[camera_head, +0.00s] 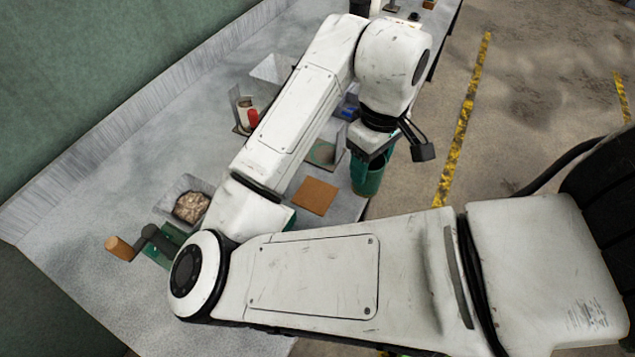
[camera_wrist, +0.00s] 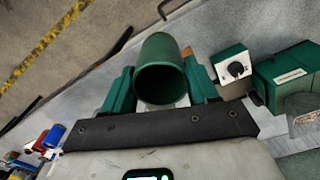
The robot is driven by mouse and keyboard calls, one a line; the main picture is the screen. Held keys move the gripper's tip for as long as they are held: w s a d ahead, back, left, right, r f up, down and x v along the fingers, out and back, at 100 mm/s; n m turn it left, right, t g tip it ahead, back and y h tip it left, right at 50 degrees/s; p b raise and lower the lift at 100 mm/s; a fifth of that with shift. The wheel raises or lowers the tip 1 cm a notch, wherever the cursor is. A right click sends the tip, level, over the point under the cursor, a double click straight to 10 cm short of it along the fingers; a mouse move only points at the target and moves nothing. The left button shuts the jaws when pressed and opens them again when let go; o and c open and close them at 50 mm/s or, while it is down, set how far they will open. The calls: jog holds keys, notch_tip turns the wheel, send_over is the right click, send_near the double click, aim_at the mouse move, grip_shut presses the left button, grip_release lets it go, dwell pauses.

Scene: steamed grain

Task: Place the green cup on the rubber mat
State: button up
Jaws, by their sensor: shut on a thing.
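The green cup (camera_head: 367,183) hangs in my gripper (camera_head: 371,163) at the right front edge of the counter, above the floor side in the head view. In the wrist view the cup (camera_wrist: 158,52) sits between the two green fingers of my gripper (camera_wrist: 160,78), its open mouth facing the camera. The fingers are shut on it. A flat brown square mat (camera_head: 315,196) lies bare on the counter, left of and below the cup in the head view. I cannot tell its material. The wrist view shows only a brown sliver beside the cup.
A clear container of grain (camera_head: 191,206) stands at the left, near a wooden-handled tool (camera_head: 120,247). A bin with a red-capped item (camera_head: 251,117) is farther back. In the wrist view a white box with a black knob (camera_wrist: 234,68) stands beside a green machine (camera_wrist: 285,75).

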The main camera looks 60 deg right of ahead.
jog(key=shift+w+a+f, duration=0.1)
jog(key=shift+w+f, duration=5.6)
jog(key=shift+f, duration=0.2)
jog(key=shift+f+b, duration=0.15)
jog(key=shift+b, duration=0.15)
jog(key=o, duration=1.2)
jog(key=shift+c, duration=0.2)
notch_tip(320, 180, up, 12)
jog(key=shift+r, duration=0.2)
